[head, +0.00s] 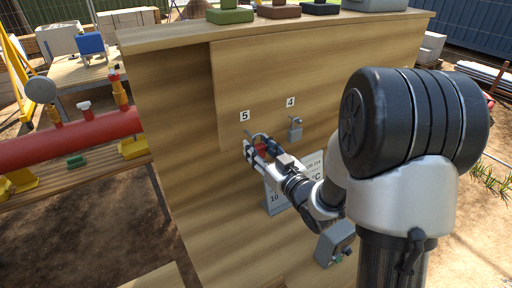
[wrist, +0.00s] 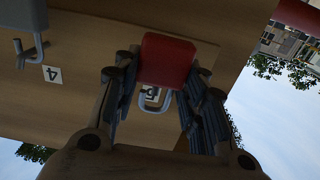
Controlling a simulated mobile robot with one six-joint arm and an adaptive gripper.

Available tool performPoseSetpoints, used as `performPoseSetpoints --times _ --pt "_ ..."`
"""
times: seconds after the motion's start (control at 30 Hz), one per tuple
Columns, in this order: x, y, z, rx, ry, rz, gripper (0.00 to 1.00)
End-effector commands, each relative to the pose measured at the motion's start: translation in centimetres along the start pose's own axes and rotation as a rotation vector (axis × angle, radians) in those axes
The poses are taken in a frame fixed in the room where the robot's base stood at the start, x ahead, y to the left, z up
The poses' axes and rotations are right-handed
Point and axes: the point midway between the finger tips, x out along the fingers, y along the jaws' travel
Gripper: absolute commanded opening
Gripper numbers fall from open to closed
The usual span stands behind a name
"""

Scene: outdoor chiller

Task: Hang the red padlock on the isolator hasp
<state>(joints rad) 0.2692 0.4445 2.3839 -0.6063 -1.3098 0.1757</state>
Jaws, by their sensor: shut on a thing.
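The red padlock (head: 262,149) is in front of the wooden panel, just below the label 5. In the wrist view the red padlock (wrist: 167,60) sits between the fingertips, its grey shackle showing in front of the label 5. My gripper (head: 256,150) is shut on the padlock's body; it also shows in the wrist view (wrist: 150,72). A small peg shows under the label 5; I cannot tell whether the shackle is still around it. I cannot clearly make out the isolator hasp; a grey box with knobs (head: 336,244) sits low on the panel's right, partly behind my arm.
A grey padlock (head: 295,128) hangs under the label 4, close to the right of my gripper. A grey panel with a display (head: 273,201) lies below, partly behind my arm. A red pipe (head: 70,138) runs along a bench at left. Several objects stand on the top ledge.

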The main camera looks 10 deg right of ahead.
Motion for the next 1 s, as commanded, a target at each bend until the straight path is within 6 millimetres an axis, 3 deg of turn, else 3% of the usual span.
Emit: performPoseSetpoints --times 0.4,0.73,0.77,1.0 --pt "-2.5 0.1 0.0 0.0 0.003 0.001 0.0" --pt "-2.8 0.0 -0.1 0.0 0.002 0.0 0.0" --pt "-2.8 0.0 -0.1 -0.001 0.003 0.0 0.38" --pt "-2.8 0.0 -0.1 0.0 0.002 0.0 0.22"
